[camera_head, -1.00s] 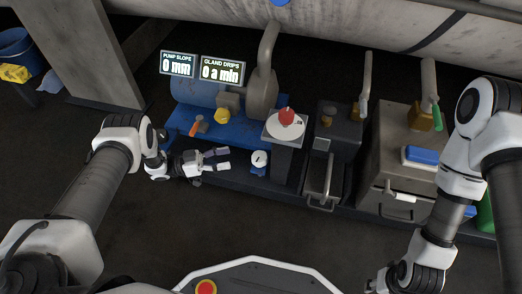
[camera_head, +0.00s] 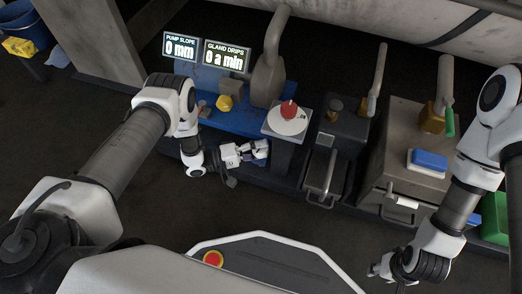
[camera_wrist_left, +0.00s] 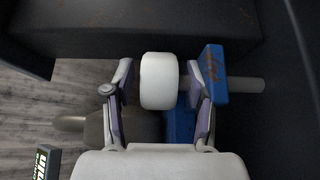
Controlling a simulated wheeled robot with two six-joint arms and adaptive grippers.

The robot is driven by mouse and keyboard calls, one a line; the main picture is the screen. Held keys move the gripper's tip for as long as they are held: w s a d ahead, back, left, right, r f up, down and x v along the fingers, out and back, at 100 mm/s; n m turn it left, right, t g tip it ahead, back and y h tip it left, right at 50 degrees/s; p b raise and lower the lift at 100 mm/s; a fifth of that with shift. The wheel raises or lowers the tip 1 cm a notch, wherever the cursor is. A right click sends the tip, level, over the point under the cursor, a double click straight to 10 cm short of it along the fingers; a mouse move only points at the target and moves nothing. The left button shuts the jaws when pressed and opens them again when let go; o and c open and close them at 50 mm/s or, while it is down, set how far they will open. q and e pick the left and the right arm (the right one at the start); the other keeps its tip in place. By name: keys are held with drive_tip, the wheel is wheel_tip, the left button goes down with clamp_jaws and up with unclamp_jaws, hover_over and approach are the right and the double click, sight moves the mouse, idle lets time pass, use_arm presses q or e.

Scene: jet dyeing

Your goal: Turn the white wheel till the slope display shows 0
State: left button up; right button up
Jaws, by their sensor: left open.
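The white wheel (camera_wrist_left: 160,82) is between the two fingers of my left gripper (camera_head: 254,151) in the left wrist view. The fingers are open, with a gap on the left side; the right finger is near the blue bracket (camera_wrist_left: 216,72) beside the wheel. In the head view my gripper mostly hides the wheel, below the blue pump base. The pump slope display (camera_head: 181,47) reads 0 mm. My right gripper (camera_head: 374,271) is low at the right, too small to show its jaws clearly.
The gland drips display (camera_head: 227,56) reads 0 a min. A yellow knob (camera_head: 224,103) and a metal handle (camera_head: 322,180) are close by. Dark floor is clear in front.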

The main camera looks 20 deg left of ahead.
use_arm(q)
drive_tip(key=shift+d, duration=0.1)
clamp_jaws()
drive_tip(key=shift+w+f+m+g+b, duration=0.1)
drive_tip(key=shift+m+g+b, duration=0.2)
drive_tip(key=shift+g+b, duration=0.15)
drive_tip(key=shift+m+g+h+b, duration=0.3)
drive_tip(key=shift+m+g+h, duration=0.1)
drive_tip(key=shift+g+h, duration=0.1)
unclamp_jaws()
